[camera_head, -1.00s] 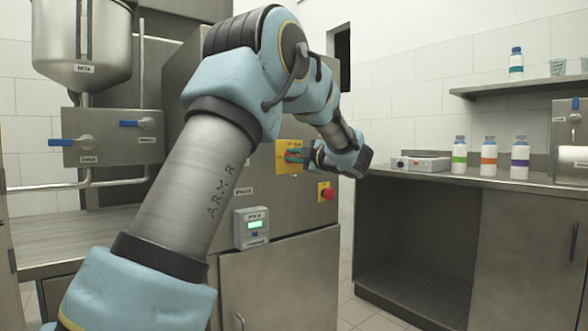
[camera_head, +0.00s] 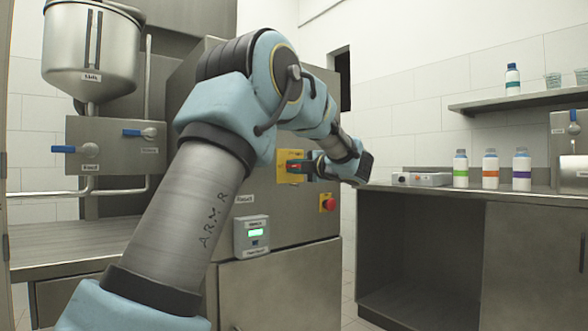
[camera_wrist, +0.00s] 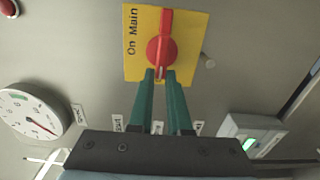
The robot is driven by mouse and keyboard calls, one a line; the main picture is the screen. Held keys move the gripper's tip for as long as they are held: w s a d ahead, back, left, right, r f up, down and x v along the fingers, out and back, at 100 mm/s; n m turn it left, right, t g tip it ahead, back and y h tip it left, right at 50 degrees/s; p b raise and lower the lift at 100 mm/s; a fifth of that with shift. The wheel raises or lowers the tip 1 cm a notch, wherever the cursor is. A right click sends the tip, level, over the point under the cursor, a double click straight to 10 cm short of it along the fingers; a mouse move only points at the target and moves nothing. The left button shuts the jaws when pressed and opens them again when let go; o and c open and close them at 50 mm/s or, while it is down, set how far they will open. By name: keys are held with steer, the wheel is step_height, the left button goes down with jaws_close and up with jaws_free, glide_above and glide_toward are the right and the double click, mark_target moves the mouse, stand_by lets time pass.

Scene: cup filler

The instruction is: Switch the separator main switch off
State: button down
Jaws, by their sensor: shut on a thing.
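The main switch is a red rotary handle (camera_wrist: 160,45) on a yellow plate (camera_wrist: 133,70) fixed to the steel machine front. In the wrist view the plate reads "On Main" and the handle lies along the line of my fingers. My gripper (camera_wrist: 160,75) has its two green fingers shut on the near end of the handle, one on each side. In the head view the yellow plate (camera_head: 284,166) is at mid-picture, with my gripper (camera_head: 296,167) at it from the right. The fingers hide part of the handle there.
A red emergency button (camera_head: 328,203) on yellow sits below right of the switch. A display box (camera_head: 251,236) is lower left. A round dial (camera_wrist: 28,115) shows in the wrist view. Several bottles (camera_head: 490,170) stand on the right counter.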

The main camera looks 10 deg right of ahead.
steer(key=shift+f, duration=0.1)
steer(key=c, duration=0.9)
jaws_free()
steer(key=shift+o, duration=0.2)
steer(key=v, duration=1.1)
steer(key=shift+p, duration=0.3)
steer(key=shift+w, duration=0.1)
